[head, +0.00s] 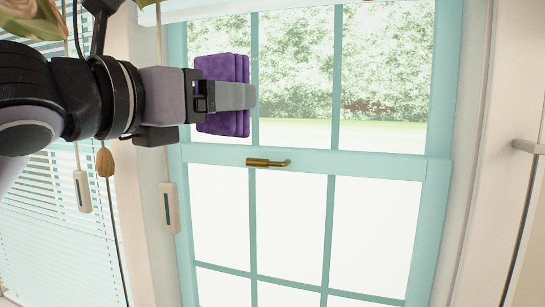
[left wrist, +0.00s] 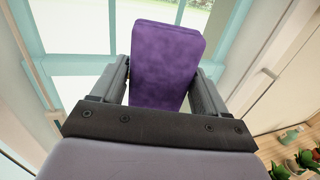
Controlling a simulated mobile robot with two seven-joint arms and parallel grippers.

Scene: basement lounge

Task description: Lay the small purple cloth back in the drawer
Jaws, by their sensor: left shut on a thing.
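The small purple cloth (head: 240,70) is folded into a thick, layered square in the head view. My left gripper (head: 235,97) is shut on it and holds it up in the air in front of the window. In the left wrist view the cloth (left wrist: 165,65) stands between the two fingers of the left gripper (left wrist: 165,90). The fingers press on its two sides. My right gripper is not in view. No drawer shows in either view.
A teal-framed window (head: 310,155) with a brass handle (head: 268,162) fills the middle of the head view. Blinds (head: 40,220) and hanging cord pulls (head: 170,207) are at the left. Green and red items (left wrist: 300,165) lie low at the right in the wrist view.

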